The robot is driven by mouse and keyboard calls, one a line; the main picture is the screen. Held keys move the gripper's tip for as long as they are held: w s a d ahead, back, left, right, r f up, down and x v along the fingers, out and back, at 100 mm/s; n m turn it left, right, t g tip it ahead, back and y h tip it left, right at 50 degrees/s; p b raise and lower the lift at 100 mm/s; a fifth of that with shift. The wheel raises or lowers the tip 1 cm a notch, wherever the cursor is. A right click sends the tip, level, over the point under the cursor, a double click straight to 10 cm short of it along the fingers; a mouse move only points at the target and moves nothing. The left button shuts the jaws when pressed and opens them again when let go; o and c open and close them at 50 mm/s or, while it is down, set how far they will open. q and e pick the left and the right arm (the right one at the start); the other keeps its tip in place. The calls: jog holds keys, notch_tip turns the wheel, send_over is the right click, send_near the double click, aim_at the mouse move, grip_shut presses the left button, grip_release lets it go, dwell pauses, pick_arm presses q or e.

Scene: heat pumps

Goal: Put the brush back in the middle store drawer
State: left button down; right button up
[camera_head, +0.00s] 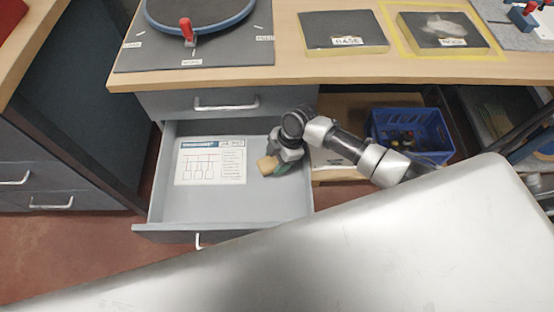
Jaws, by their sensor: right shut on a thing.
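The middle drawer (215,205) under the bench is pulled out and open. A printed sheet with a diagram (210,165) lies in it toward the left. My right gripper (279,162) is over the right part of the drawer, pointing down. It is shut on the brush (267,165), a tan block with a greenish part at its lower side. I cannot tell whether the brush touches the drawer floor. My left gripper is not in view.
A blue crate (410,130) stands on a shelf to the right. The drawer's front left is clear.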

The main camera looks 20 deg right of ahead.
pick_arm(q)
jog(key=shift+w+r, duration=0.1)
pick_arm(e)
jog(key=shift+f, duration=0.15)
jog(key=o, duration=0.8)
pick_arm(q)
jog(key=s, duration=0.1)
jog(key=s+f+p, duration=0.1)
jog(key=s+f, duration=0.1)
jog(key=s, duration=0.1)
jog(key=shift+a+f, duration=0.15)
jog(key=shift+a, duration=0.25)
pick_arm(e)
jog(key=v, duration=0.7)
jog(key=shift+w+r, duration=0.1)
jog(key=shift+r, duration=0.25)
